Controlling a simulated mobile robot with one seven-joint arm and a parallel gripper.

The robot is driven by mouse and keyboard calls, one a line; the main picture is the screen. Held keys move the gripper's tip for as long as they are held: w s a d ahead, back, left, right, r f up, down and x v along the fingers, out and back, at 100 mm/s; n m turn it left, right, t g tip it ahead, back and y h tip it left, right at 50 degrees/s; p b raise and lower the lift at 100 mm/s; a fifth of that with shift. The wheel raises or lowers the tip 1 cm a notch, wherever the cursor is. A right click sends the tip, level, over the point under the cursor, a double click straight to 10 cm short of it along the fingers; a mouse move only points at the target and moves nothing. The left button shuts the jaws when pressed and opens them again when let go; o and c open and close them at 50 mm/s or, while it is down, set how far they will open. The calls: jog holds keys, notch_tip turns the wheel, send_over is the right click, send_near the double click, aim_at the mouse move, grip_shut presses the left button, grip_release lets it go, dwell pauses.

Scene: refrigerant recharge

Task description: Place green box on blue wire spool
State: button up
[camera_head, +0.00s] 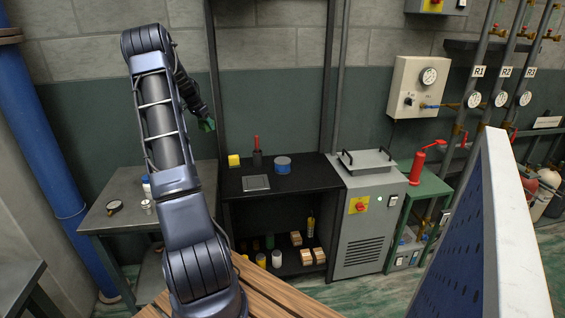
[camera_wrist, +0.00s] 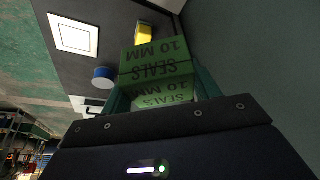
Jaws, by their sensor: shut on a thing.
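The green box (camera_wrist: 157,62), marked "SEALS 10 MM", is between the two fingers of my gripper (camera_wrist: 160,92), which is shut on it. The blue wire spool (camera_head: 283,164) stands on the bench top, right of and below the box. In the wrist view the spool (camera_wrist: 103,77) is left of the box, apart from it. My gripper's fingers are mostly hidden in the head view.
A yellow block (camera_head: 234,160), a dark holder with a red-tipped item (camera_head: 257,155) and a square pale plate (camera_head: 256,183) are on the black bench (camera_head: 312,178). A grey machine (camera_head: 368,215) adjoins it at right. Dark posts rise behind the bench.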

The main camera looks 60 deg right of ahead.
jog(key=s+d+r+m+g, duration=0.1)
jog(key=s+d+m, duration=0.3)
jog(key=s+d, duration=1)
jog(key=m+g+y, duration=0.1)
jog(key=m+g, duration=0.1)
jog(key=m, duration=0.2)
send_over(285, 160)
jog(key=a, duration=0.1)
jog(key=f, duration=1.2)
jog(key=w+f, duration=0.1)
jog(key=f, duration=0.5)
jog(key=shift+f, duration=0.3)
jog(key=shift+f, duration=0.15)
jog(key=o, duration=1)
jog(key=shift+c, duration=0.2)
jog(key=v, duration=1.2)
jog(key=shift+s+r, duration=0.25)
